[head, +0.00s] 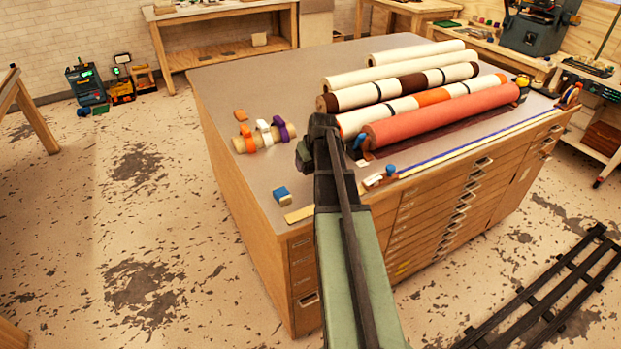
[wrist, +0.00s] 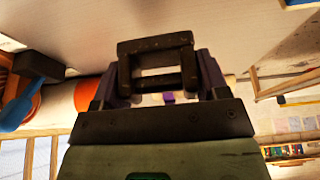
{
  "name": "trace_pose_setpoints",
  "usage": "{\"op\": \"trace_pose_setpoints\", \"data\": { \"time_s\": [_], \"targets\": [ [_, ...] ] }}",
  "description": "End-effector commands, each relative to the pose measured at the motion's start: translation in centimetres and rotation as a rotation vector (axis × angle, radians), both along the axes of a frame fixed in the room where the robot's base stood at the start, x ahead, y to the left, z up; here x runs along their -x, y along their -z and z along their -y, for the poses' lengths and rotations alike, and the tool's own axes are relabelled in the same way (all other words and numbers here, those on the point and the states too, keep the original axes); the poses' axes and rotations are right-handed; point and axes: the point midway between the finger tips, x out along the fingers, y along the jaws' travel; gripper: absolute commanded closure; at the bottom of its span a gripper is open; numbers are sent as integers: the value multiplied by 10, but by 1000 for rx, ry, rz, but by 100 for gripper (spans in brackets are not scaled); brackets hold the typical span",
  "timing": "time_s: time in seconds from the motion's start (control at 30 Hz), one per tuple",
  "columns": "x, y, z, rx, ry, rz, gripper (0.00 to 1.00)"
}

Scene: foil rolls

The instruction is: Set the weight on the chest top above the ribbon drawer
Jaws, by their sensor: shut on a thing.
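My gripper (head: 312,138) is over the front left part of the grey chest top (head: 240,82), short of the near ends of the rolls. In the wrist view the gripper (wrist: 155,75) is shut on a dark, frame-shaped thing, which I take to be the weight (wrist: 155,45). Its underside is hidden, and I cannot tell its gap from the top. The wooden chest has a column of drawers (head: 304,275) at the left of its front and wide drawers (head: 425,222) further right. Drawer labels are too small to read, so I cannot tell the ribbon drawer.
A red roll (head: 440,118) and several patterned rolls lie at the middle and right. A dark block with a blue handle (wrist: 20,105) is near the red roll's end. The top's back left is bare.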

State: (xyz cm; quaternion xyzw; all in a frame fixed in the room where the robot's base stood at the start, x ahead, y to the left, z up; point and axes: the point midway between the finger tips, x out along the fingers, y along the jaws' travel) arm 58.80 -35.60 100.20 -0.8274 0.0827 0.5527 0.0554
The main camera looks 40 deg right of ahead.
Motion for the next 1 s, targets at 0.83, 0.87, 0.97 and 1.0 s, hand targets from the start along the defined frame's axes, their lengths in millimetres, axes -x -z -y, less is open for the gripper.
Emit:
{"op": "trace_pose_setpoints", "data": {
  "time_s": [0.83,0.87,0.97,1.0],
  "targets": [
    [0,39,0,0,0,0,7],
    [0,39,0,0,0,0,7],
    [0,39,0,0,0,0,7],
    [0,38,0,0,0,0,7]
  ]
}}
